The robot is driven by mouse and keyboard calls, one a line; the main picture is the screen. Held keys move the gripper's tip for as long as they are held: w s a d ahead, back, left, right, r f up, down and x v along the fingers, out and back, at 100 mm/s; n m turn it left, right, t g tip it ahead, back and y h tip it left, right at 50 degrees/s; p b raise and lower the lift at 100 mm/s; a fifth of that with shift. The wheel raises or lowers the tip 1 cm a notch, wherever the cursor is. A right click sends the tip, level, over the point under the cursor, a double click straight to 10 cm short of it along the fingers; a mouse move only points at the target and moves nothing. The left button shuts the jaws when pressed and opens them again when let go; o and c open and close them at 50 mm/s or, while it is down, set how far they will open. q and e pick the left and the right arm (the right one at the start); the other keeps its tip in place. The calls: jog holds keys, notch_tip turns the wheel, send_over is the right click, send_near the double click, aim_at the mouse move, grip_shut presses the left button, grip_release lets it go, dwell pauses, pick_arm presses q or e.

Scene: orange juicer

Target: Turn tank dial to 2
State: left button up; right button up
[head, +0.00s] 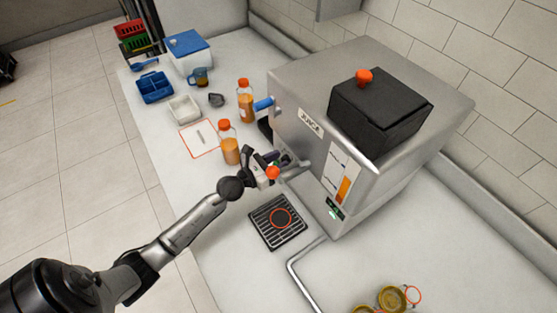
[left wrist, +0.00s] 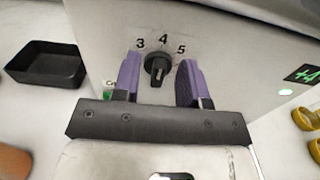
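The tank dial (left wrist: 157,64) is a small black knob on the juicer's grey metal face, with the numbers 3, 4 and 5 printed above it in the left wrist view. Its pointer setting cannot be read clearly. My left gripper (left wrist: 158,78) is open, with one purple finger on each side of the dial; I cannot tell whether they touch it. In the head view my left gripper (head: 274,170) is at the front of the juicer (head: 300,95) and hides the dial. My right gripper is not in view.
A black drip grate (head: 278,222) lies below my left gripper. Orange-capped bottles (head: 230,148) stand close by to the left. A bent metal rail (head: 300,278) lies in front, and brass-coloured round items (head: 391,299) are at the lower right. A black box (head: 380,108) sits on the juicer.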

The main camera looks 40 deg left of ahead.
pick_arm(q)
jog(key=shift+w, duration=0.15)
jog(key=shift+c, duration=0.4)
grip_shut()
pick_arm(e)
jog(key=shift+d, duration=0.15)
pick_arm(q)
jog(key=shift+n, duration=0.3)
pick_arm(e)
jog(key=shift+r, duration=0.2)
pick_arm(q)
jog(key=shift+w+a+f+n+p, duration=0.15)
jog(key=shift+n+p, duration=1.15)
jog(key=shift+n, duration=1.6)
jog(key=shift+s+a+f+n+p, duration=0.1)
jog(key=shift+a+f+n+p, duration=0.15)
jog(key=shift+n+p, duration=1.9)
jog(key=shift+w+a+f+n+p, duration=0.15)
jog(key=shift+n+p, duration=0.35)
jog(key=shift+n, duration=3.15)
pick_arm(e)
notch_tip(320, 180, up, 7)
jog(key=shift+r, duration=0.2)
pick_arm(q)
jog(key=shift+s, duration=0.1)
